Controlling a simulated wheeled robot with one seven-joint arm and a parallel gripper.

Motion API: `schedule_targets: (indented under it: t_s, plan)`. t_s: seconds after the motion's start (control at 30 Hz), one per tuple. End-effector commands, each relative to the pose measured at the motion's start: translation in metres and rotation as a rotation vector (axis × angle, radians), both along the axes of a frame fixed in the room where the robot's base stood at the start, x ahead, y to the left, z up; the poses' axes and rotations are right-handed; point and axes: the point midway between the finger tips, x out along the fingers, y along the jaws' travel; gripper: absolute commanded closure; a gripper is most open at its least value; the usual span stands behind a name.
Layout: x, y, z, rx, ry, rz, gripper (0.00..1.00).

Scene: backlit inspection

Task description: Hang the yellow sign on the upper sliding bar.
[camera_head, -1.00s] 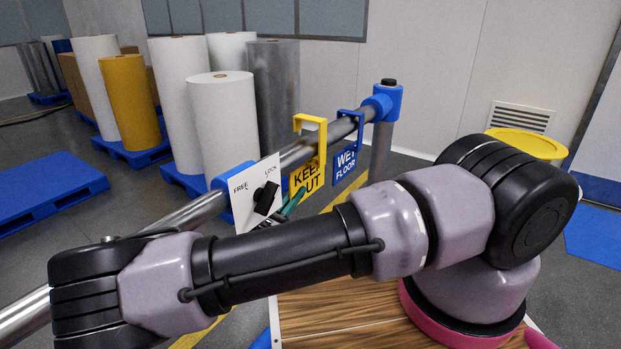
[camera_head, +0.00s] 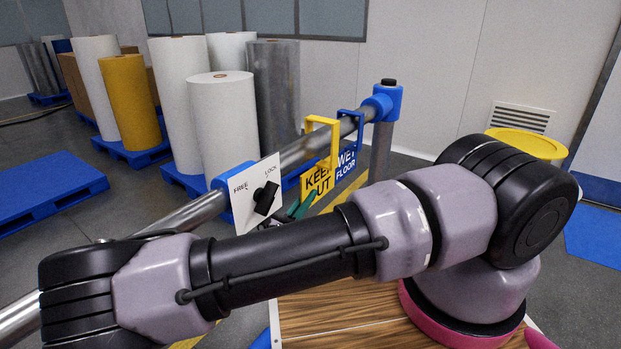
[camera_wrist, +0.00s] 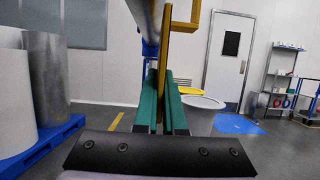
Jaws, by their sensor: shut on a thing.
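The yellow KEEP OUT sign (camera_head: 316,184) is at the front side of the metal bar (camera_head: 300,152) in the head view, slightly tilted. Its yellow hook (camera_head: 322,121) rises beside the bar; I cannot tell whether it is over the bar. My gripper (camera_head: 299,208) has green fingers shut on the sign, mostly hidden by my arm. The wrist view shows the sign (camera_wrist: 163,65) edge-on between the fingertips (camera_wrist: 163,80), with the bar (camera_wrist: 148,28) just to its left and the hook (camera_wrist: 188,25) to the right.
A blue WET FLOOR sign (camera_head: 346,160) hangs on the bar just right of the yellow sign, which partly overlaps it. A white FREE/LOCK plate (camera_head: 245,200) with a black knob (camera_head: 266,197) is to the left. A blue post fitting (camera_head: 385,102) ends the bar.

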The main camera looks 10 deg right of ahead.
Motion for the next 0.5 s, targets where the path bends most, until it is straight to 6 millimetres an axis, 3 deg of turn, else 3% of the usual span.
schedule_targets:
  t_s: [0.5]
  plan:
    - [-0.022,-0.022,0.0,-0.001,0.001,0.001,1.0]
